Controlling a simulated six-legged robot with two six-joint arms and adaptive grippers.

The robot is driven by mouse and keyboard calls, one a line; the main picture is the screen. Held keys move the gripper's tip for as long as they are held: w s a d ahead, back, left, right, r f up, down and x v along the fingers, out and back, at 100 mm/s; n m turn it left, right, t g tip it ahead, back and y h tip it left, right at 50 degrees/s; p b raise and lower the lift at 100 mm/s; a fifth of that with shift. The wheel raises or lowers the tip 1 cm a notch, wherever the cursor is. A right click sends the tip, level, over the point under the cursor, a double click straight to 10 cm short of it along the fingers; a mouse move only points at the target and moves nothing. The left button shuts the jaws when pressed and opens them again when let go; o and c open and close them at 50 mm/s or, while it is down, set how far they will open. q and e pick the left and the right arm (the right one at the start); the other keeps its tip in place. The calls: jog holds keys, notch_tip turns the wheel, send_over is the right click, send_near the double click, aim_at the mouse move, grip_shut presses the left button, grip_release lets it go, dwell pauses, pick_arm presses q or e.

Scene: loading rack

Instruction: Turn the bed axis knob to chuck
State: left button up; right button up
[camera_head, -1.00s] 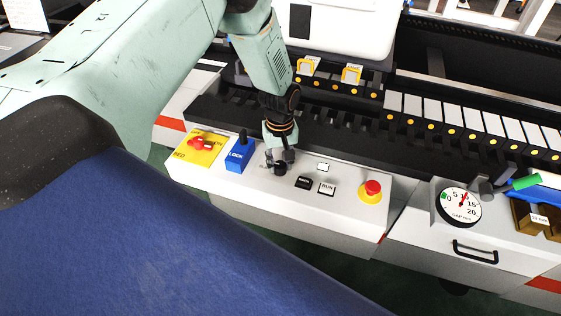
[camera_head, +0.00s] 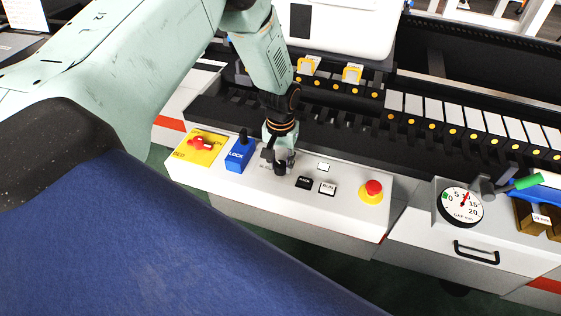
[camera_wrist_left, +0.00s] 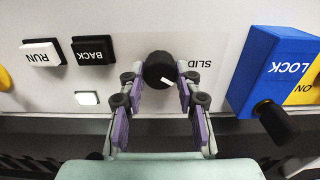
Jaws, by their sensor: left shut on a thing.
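A round black knob (camera_wrist_left: 157,66) with a short white pointer mark stands on the white panel. In the left wrist view the mark points down and slightly right. Beside it is lettering that reads "SLID"; the rest of the lettering is hidden. My left gripper (camera_wrist_left: 160,78) has a finger on each side of the knob and is shut on it. In the head view my left gripper (camera_head: 279,164) comes down onto the panel from above, largely covering the knob. My right gripper is not in view.
A blue LOCK box (camera_head: 240,155) with a black lever stands close left of the gripper. A yellow plate (camera_head: 197,147) with a red handle is farther left. BACK (camera_head: 305,182) and RUN (camera_head: 327,188) buttons and a red stop button (camera_head: 373,187) are to the right.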

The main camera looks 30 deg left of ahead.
aim_at(280, 164)
pick_arm(q)
jog(key=shift+s+f+m, duration=0.15)
jog(key=shift+s+m, duration=0.1)
jog(key=shift+m, duration=0.35)
jog(key=o, duration=1.1)
jog(key=shift+w, duration=0.1)
jog(key=shift+o, duration=0.2)
jog(key=shift+w, duration=0.1)
notch_tip(280, 164, up, 12)
